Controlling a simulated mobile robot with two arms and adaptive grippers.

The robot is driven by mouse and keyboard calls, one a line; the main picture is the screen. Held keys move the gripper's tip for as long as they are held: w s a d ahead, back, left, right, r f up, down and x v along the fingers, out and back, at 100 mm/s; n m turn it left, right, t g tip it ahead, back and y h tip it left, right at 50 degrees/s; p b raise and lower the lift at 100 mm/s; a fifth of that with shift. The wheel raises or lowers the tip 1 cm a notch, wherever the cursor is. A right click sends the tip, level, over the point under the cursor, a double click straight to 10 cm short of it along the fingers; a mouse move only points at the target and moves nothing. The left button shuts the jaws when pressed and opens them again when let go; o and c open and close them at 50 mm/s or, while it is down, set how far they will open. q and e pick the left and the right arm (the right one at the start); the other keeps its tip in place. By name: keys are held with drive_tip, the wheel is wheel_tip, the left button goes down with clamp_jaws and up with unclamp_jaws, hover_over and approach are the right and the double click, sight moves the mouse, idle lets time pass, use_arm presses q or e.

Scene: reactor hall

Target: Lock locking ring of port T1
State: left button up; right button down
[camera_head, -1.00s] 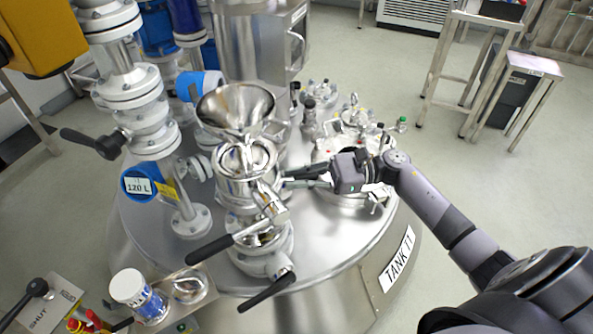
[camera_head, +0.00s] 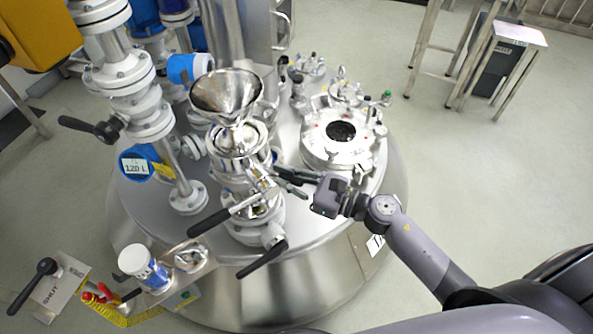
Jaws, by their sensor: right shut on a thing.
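The port with the steel funnel (camera_head: 226,92) stands on the tank lid, with a stacked steel clamp and ring assembly (camera_head: 238,143) below the funnel. My right gripper (camera_head: 279,183) is at the lower right side of this assembly, its dark fingers pointing left. It is shut on a small part at the ring's side, which the fingers mostly hide; I take it to be part of the locking ring. Whether the ring is locked cannot be told. Below the fingers, a valve with black handles (camera_head: 213,222) sits on the same port. My left gripper is not in view.
White flanged piping (camera_head: 130,78) with a black lever stands at the left. A white-lidded jar (camera_head: 138,261) is on a bracket at front left.

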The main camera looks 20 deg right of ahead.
drive_tip(key=shift+s+a+f, duration=0.1)
drive_tip(key=shift+s, duration=0.05)
drive_tip(key=c, duration=1.6)
unclamp_jaws()
drive_tip(key=shift+c, duration=0.2)
drive_tip(key=v, duration=1.2)
